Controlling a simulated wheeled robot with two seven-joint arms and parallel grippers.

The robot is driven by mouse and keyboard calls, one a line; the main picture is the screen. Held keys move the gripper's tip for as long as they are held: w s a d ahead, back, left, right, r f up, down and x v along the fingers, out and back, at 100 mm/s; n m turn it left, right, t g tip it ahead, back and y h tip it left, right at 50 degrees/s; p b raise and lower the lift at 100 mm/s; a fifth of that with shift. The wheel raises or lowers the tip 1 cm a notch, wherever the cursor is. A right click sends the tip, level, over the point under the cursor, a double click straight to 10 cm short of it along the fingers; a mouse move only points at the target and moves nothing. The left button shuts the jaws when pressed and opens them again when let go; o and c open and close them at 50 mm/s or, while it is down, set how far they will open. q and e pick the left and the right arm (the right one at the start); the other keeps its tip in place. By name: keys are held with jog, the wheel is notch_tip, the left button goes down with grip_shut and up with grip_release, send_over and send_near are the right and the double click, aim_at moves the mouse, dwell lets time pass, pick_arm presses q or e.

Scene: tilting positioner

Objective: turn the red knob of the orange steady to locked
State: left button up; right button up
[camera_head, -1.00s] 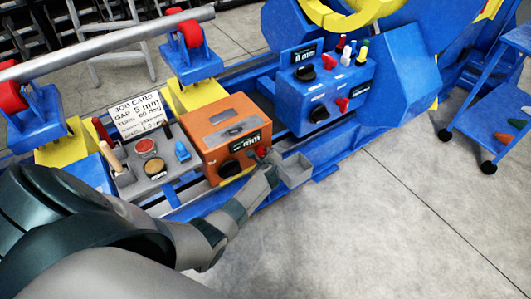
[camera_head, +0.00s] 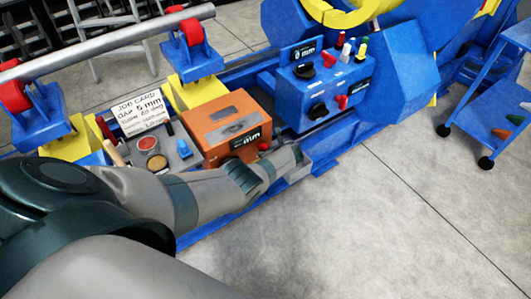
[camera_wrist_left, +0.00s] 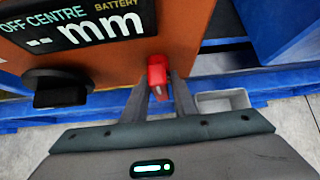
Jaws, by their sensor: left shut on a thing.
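The orange steady box (camera_head: 222,121) stands on the blue frame, with a dark display and a black knob on its front. Its small red knob (camera_head: 263,146) shows in the head view just beyond my left gripper. In the left wrist view, the red knob (camera_wrist_left: 157,72) sits between the fingertips of my left gripper (camera_wrist_left: 163,88), which is shut on it. The knob's lower part is partly covered by the fingers. The display (camera_wrist_left: 75,22) reads "OFF CENTRE", "BATTERY" and "-- mm". The black knob (camera_wrist_left: 58,88) is left of the red one. My right gripper is not in view.
A grey tray (camera_head: 176,160) with tools and a job card (camera_head: 139,113) is left of the steady. A blue control box (camera_head: 325,91) with knobs stands to the right. A small open grey holder (camera_wrist_left: 222,101) is right of the fingers.

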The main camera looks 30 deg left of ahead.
pick_arm(q)
jog(key=shift+a, duration=0.1)
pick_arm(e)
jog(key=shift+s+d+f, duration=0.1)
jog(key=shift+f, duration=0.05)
pick_arm(q)
jog(key=shift+g, duration=0.3)
jog(key=o, duration=0.8)
jog(key=shift+o, duration=0.2)
jog(key=shift+r, duration=0.15)
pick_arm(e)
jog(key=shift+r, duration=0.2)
